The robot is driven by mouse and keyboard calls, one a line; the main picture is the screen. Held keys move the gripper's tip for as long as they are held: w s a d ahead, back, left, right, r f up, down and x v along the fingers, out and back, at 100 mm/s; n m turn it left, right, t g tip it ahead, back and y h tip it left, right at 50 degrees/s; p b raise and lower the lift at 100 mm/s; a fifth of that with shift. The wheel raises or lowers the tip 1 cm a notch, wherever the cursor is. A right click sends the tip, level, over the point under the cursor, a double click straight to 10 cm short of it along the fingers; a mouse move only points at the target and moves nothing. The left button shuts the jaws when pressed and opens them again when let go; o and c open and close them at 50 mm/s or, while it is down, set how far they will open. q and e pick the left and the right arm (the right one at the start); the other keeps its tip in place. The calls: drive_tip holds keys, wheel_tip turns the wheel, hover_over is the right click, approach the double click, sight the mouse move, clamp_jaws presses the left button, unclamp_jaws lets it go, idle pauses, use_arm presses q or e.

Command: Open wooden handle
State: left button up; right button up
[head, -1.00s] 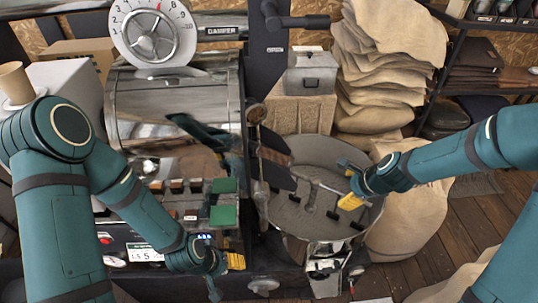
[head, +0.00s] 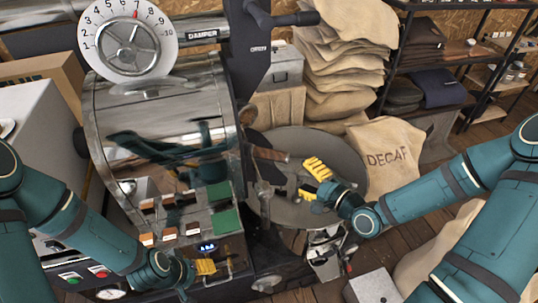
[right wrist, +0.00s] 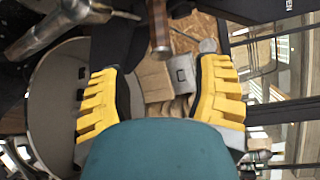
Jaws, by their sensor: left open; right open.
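The wooden handle (head: 268,152) is a short brown bar at the front of the steel roaster drum, above the round cooling tray (head: 340,153). In the right wrist view the wooden handle (right wrist: 160,30) shows at the top, beyond the fingertips. My right gripper (head: 312,181) is open and empty over the tray, to the right of the handle and apart from it. Its yellow fingers (right wrist: 157,78) stand wide apart in the wrist view. My left gripper (head: 205,268) is low in front of the roaster's control panel, open, with one yellow finger showing clearly.
The roaster drum (head: 165,120) and its damper dial (head: 130,37) fill the left. Stacked burlap sacks (head: 345,55) and a DECAF sack (head: 388,158) stand behind and right of the tray. A metal box (head: 375,287) is at the lower front. Shelves are at upper right.

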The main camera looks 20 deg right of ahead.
sight(274, 155)
drive_tip(key=x, duration=1.3)
drive_tip(key=shift+f, duration=0.1)
clamp_jaws()
